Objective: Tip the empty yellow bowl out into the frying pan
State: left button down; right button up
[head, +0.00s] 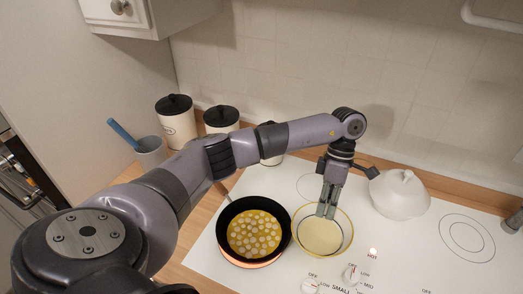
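The yellow bowl (322,240) stands on the white cooktop, just right of the frying pan. Its inside looks pale and smooth, with no loose pieces visible. The black frying pan (277,207) is on the cooktop and holds a yellow layer with several pale round pieces (254,235). My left gripper (327,211) points down at the bowl's far rim, its fingertips overlapping the bowl in the picture. The fingers are close together; whether they pinch the rim is not clear. My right gripper is out of view.
A white lidded pot (400,195) stands right of the bowl. Cooktop knobs (352,274) are in front. Behind the pan are dark-lidded canisters (177,124) and a grey cup (150,153) with a blue-handled utensil.

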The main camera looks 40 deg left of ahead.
aim_at(315, 205)
pick_arm(q)
jog(key=shift+s+r, duration=0.15)
jog(key=shift+s, duration=0.1)
jog(key=shift+r, duration=0.1)
jog(key=shift+w+a+r+h+p, duration=0.15)
jog(key=shift+a+r+h+p, duration=0.05)
jog(key=shift+a+h+p, duration=0.25)
jog(key=shift+a+r, duration=0.15)
jog(key=shift+a, duration=0.05)
jog(key=shift+s+a+r+h, duration=0.2)
jog(key=shift+s+h, duration=0.1)
jog(key=shift+h, duration=0.05)
jog(key=shift+s+a+r+m+t+h+p, duration=0.3)
jog(key=shift+s+a+h+p, duration=0.05)
jog(key=shift+h+p, duration=0.05)
jog(key=shift+w+a+r+h, duration=0.15)
jog(key=shift+a+r+h, duration=0.05)
jog(key=shift+a+h, duration=0.25)
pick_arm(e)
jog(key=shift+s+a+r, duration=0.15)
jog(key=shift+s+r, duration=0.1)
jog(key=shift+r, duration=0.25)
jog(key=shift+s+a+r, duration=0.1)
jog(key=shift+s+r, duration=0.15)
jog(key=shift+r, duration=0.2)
